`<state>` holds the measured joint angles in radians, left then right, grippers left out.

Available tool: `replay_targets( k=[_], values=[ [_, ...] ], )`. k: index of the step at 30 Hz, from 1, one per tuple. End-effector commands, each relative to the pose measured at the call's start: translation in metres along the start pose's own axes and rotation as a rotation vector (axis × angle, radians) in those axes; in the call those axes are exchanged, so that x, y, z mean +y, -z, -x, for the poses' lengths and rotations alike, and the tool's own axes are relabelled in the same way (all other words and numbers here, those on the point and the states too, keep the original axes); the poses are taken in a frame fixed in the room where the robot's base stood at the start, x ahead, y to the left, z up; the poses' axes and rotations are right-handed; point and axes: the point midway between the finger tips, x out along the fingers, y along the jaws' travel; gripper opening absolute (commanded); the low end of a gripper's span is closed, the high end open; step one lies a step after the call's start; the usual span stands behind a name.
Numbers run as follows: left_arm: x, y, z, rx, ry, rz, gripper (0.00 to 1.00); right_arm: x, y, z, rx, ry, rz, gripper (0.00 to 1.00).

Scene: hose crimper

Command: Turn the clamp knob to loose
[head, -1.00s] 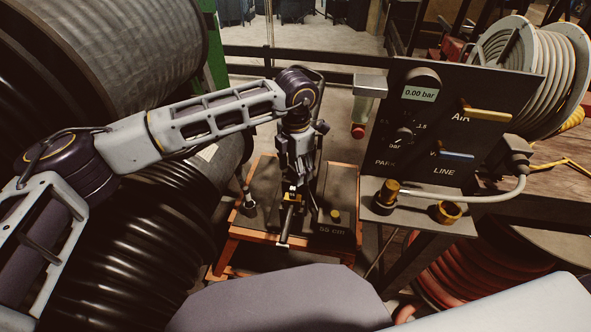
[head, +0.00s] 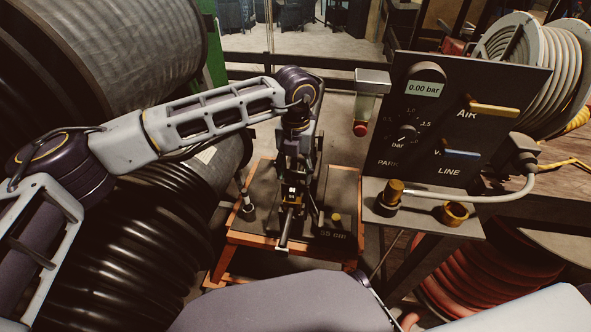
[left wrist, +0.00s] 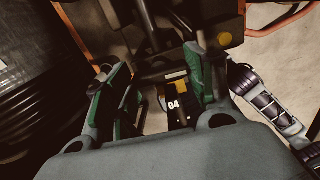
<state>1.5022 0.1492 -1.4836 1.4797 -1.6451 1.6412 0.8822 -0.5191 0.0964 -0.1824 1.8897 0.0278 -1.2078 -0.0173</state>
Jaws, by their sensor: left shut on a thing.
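My left gripper (head: 290,190) points down over the low orange-framed bench (head: 345,187). A dark bar (head: 284,230) runs from below the fingers toward the front of the bench. I cannot tell whether the held piece is the clamp knob; the fingers hide much of it. A yellow round piece (head: 335,217) sits on the bench beside the gripper, above the 55 cm marking. My right gripper is not visible.
A dark panel (head: 440,150) with a 0.00 bar display, a dial (head: 406,136) and yellow and blue levers stands right of the bench. Brass fittings (head: 453,213) rest on its shelf. Large black hose coils (head: 120,235) crowd the left. A small upright lever (head: 247,203) stands left of the gripper.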

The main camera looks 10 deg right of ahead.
Motion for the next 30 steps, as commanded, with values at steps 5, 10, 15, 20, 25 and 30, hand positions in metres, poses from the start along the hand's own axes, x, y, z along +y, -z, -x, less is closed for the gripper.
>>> replay_targets(
  k=[5,10,15,20,25,30],
  values=[
    [0.0001,-0.0009,0.0010,-0.003,0.001,0.048,0.31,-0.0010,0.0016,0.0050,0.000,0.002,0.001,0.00],
    [0.0002,-0.0010,0.0013,-0.003,0.000,0.063,0.31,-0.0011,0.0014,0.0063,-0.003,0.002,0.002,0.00],
    [0.0003,-0.0011,0.0014,-0.003,0.000,0.065,0.31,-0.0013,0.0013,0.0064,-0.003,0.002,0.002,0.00],
    [0.0003,-0.0011,0.0014,-0.004,0.001,0.065,0.58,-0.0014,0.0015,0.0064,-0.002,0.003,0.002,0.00],
    [0.0003,-0.0007,0.0010,-0.002,0.000,0.063,0.77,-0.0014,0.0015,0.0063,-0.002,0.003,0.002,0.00],
    [0.0002,-0.0004,0.0005,-0.001,0.000,0.062,0.77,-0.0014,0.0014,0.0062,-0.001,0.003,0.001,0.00]
  ],
)
